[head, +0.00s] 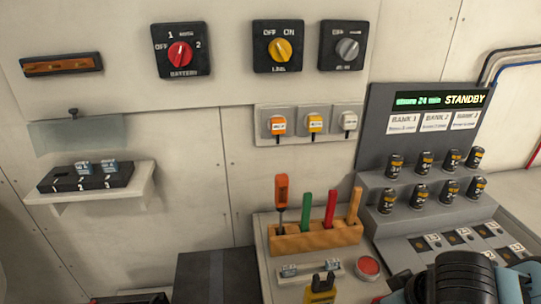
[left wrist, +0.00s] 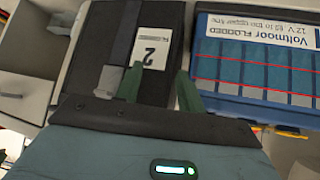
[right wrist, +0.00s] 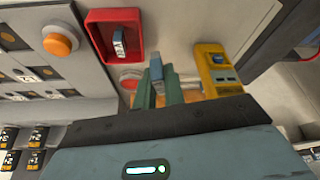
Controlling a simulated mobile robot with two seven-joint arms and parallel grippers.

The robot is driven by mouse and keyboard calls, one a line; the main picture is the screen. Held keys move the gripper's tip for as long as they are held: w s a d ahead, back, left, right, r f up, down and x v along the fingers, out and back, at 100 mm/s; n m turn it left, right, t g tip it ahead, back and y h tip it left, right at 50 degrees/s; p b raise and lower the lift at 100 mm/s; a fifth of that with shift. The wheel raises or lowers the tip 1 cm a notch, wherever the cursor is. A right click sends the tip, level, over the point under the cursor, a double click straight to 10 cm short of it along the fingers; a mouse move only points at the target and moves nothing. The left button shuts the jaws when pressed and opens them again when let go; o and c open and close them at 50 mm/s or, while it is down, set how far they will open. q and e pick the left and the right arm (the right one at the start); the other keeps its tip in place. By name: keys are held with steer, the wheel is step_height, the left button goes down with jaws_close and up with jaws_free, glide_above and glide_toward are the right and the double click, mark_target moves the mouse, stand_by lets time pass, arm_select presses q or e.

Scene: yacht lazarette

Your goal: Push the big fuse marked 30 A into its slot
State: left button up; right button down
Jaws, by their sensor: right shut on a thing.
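My right gripper (right wrist: 157,92) is shut on a small blue fuse (right wrist: 157,68), held upright between the fingertips. Its marking is not readable. A second blue fuse (right wrist: 119,46) with white lettering sits in a red holder (right wrist: 98,22). In the head view, a black fuse block (head: 60,183) with numbered positions stands on the left wall shelf. Two pale-blue fuses (head: 83,168) (head: 109,166) sit in it, and its leftmost slot looks empty. My left gripper (left wrist: 158,88) is open and empty, near a black box (left wrist: 106,45) labelled 2.
A clear flap (head: 75,132) hangs above the fuse block. A bench holds a wooden tool rack (head: 316,238), a small fuse tray (head: 311,272), a yellow device (head: 321,289) and a red button (head: 368,267). A stepped console (head: 415,170) stands right. A blue battery (left wrist: 262,65) is near my left gripper.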

steer(key=m, duration=0.1)
steer(key=w+r+m+h, duration=0.1)
steer(key=m, duration=0.1)
steer(key=w+r+m, duration=0.1)
steer(key=shift+a+m+h, duration=0.25)
steer(key=shift+m+h, duration=0.05)
steer(key=shift+h, duration=0.1)
steer(key=w+r, duration=0.4)
steer(key=r, duration=0.1)
stand_by(0.7)
steer(key=shift+w+f, duration=1)
steer(key=shift+w, duration=1)
steer(key=s, duration=0.1)
steer(key=s+r, duration=0.2)
steer(key=s, duration=0.1)
steer(key=shift+s, duration=0.1)
